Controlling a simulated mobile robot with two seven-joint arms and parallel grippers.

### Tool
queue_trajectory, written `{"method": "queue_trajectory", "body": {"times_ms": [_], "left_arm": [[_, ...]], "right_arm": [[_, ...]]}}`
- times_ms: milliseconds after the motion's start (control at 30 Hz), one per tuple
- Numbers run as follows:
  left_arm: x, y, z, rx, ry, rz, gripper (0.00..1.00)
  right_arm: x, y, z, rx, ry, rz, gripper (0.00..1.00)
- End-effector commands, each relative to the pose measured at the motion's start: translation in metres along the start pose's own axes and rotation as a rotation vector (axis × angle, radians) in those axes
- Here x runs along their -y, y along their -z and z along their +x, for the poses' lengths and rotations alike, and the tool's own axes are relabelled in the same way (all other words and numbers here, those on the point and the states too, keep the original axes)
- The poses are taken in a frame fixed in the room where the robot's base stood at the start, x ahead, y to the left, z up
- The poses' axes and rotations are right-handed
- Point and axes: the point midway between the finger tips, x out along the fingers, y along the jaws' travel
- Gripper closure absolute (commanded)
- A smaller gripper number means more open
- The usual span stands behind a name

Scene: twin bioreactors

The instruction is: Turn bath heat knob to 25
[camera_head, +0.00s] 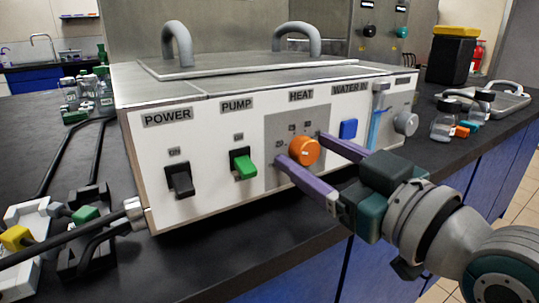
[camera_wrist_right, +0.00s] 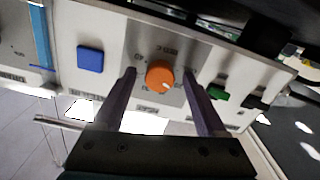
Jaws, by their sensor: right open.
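The orange heat knob (camera_head: 304,151) is on the grey HEAT panel on the front of the white water bath (camera_head: 205,202). It also shows in the right wrist view (camera_wrist_right: 159,74), with a small white mark toward its lower right there. The dial figures around it are too small to read. My right gripper (camera_head: 301,148) is open, its two purple fingers on either side of the knob. In the right wrist view the gripper (camera_wrist_right: 160,73) shows a gap between each finger and the knob. My left gripper is not in view.
A black power switch (camera_head: 180,180), a green pump switch (camera_head: 243,164) and a blue water button (camera_head: 348,129) flank the HEAT panel. A black hose with clamps (camera_head: 85,214) lies at the left. Small bottles (camera_head: 444,122) stand at the right. The dark bench front is clear.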

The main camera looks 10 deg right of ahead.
Motion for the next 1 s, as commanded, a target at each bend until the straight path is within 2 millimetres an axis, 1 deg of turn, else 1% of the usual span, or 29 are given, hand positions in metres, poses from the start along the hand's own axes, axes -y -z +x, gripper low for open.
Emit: {"method": "queue_trajectory", "body": {"times_ms": [233,267,900,1000], "left_arm": [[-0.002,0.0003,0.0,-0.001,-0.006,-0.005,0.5],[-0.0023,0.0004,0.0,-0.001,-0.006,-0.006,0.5],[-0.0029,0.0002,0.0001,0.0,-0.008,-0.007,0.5],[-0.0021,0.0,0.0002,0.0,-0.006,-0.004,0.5]], "right_arm": [[0.0001,-0.0002,0.0012,0.001,0.0,0.0,0.26],[0.0001,-0.0002,0.0012,0.001,0.0,0.0,0.27],[0.0,-0.0001,0.0009,0.001,0.0,0.0,0.99],[-0.0001,-0.0001,0.0009,0.001,0.0,0.0,1.0]]}}
